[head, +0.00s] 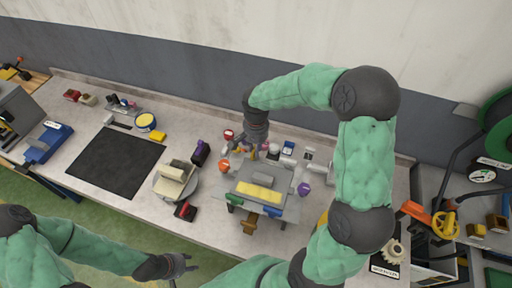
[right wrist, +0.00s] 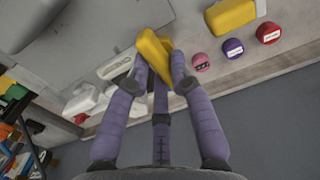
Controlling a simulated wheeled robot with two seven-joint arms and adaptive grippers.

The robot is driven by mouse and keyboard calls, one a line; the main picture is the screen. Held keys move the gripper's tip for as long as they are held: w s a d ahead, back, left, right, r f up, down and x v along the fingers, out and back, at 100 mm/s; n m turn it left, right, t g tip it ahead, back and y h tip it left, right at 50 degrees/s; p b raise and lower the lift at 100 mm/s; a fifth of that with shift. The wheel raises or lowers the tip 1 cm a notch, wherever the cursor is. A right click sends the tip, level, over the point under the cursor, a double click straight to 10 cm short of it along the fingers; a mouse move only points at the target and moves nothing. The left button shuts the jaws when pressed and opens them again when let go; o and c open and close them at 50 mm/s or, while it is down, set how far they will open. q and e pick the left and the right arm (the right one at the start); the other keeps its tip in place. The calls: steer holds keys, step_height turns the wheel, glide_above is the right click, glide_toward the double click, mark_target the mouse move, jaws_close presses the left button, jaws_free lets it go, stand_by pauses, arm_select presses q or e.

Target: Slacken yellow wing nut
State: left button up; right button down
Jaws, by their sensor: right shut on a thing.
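My right gripper (head: 258,150) reaches down at the back edge of the grey fixture plate (head: 240,186) in the head view. In the right wrist view its purple fingers (right wrist: 158,62) are closed around the yellow wing nut (right wrist: 152,46), whose top shows between the fingertips. The fingers hide part of the nut and what lies under it. My left gripper (head: 180,265) is empty and open in front of the table at the lower left, away from the fixture.
Several coloured knobs and clamps surround the plate, including a purple one (head: 303,189) and an orange one (head: 223,168). Yellow blocks (head: 258,193) lie on the plate. A black mat (head: 115,160) lies further left. Pink, purple and red round things (right wrist: 233,47) stand beside the gripper.

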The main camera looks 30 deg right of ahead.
steer(key=shift+n, duration=0.4)
steer(key=n, duration=0.3)
steer(key=shift+w, duration=0.1)
steer(key=n, duration=0.4)
steer(key=shift+w+a, duration=0.1)
steer(key=shift+w, duration=0.05)
steer(key=n+p, duration=0.1)
steer(key=n, duration=0.4)
steer(key=shift+a, duration=0.1)
steer(key=n+p, duration=0.1)
steer(key=n, duration=0.3)
steer(key=shift+w+a, duration=0.1)
steer(key=c, duration=1.1)
jaws_free()
